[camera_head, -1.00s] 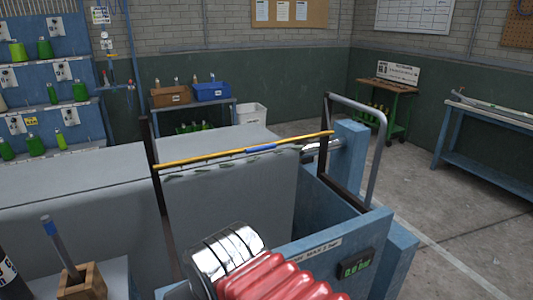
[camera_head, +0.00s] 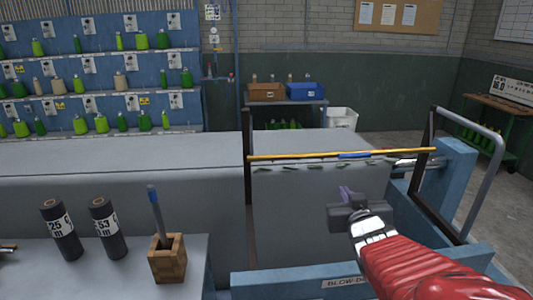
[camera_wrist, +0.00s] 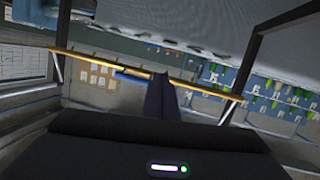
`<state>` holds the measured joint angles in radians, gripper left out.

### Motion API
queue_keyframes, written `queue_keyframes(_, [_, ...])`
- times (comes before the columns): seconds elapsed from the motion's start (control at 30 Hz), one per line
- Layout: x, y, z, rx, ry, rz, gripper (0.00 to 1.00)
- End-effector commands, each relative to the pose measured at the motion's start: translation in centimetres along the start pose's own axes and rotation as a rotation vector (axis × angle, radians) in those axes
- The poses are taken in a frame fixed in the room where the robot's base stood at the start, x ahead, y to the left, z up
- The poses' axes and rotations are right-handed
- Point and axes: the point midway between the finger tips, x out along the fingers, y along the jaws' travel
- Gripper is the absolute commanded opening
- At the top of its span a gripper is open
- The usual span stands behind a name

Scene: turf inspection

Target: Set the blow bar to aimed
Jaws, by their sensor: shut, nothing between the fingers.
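The blow bar (camera_head: 290,156) is a thin yellow rod with a blue middle section (camera_head: 355,155). It spans between two dark uprights above a hanging grey sheet of turf, tilted slightly up to the right. In the wrist view the bar (camera_wrist: 100,60) crosses the upper middle, tilted the other way. My gripper (camera_head: 345,192) is shut and empty, in front of the sheet and just below the blue section in the head view. Its dark fingers (camera_wrist: 160,95) point toward the bar in the wrist view; I cannot tell whether they touch it.
A grey tubular rail (camera_head: 483,155) and a blue post (camera_head: 455,165) stand right of the bar. A wooden pen holder (camera_head: 167,262) and two black rolls (camera_head: 62,232) stand on the left bench.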

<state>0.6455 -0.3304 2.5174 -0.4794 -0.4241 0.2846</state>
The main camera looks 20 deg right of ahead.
Motion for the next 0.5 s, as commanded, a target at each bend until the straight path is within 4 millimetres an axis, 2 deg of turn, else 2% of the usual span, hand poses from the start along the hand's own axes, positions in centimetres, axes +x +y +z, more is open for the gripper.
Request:
queue_keyframes(0.03, [0.4, 1.1, 0.0, 0.007, 0.028, 0.006, 0.00])
queue_keyframes(0.27, [0.9, 4.5, -1.0, 0.030, 0.192, -0.020, 0.00])
queue_keyframes(0.5, [-0.3, 7.5, -1.5, 0.073, 0.354, -0.079, 0.00])
